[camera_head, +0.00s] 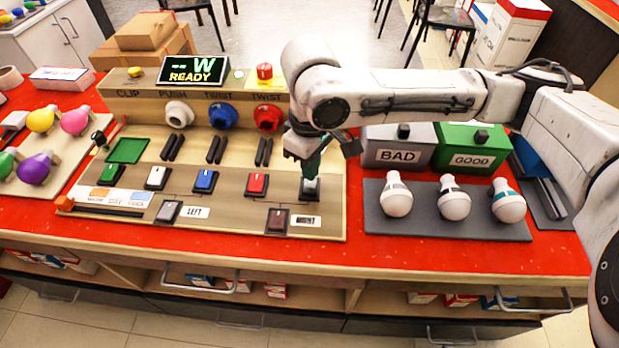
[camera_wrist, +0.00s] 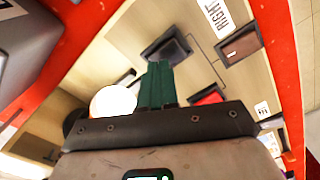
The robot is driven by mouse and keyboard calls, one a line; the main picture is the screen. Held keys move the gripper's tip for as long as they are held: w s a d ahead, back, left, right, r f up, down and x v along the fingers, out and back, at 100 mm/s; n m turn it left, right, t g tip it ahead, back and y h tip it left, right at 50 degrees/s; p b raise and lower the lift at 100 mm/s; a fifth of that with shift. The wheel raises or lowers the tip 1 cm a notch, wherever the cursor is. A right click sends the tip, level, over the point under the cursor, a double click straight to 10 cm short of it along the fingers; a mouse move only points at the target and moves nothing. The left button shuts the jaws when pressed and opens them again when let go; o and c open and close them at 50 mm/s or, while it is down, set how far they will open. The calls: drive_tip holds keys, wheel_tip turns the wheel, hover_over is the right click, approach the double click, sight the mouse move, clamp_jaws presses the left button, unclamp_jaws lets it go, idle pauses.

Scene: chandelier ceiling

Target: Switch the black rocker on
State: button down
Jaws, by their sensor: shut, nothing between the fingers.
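The black rocker (camera_head: 309,194) is at the right end of the row of coloured rockers on the beige panel, partly hidden by my gripper (camera_head: 312,172). My gripper points down at it, with its dark green fingers shut and empty. In the wrist view, the fingers (camera_wrist: 158,72) reach toward the black rocker (camera_wrist: 166,48) and cover its near edge. I cannot tell whether they touch it or which way the rocker is tipped.
A red rocker (camera_head: 257,185) and a brown rocker (camera_head: 277,219) are close by on the panel. The display (camera_head: 193,69) reads "READY". A grey tray (camera_head: 430,228) with three bulbs lies right of the panel. BAD (camera_head: 385,157) and GOOD (camera_head: 480,160) boxes stand behind it.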

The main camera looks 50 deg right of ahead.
wheel_tip(320, 180, up, 6)
drive_tip(key=p, duration=0.5)
drive_tip(key=shift+f, duration=0.2)
idle(0.4)
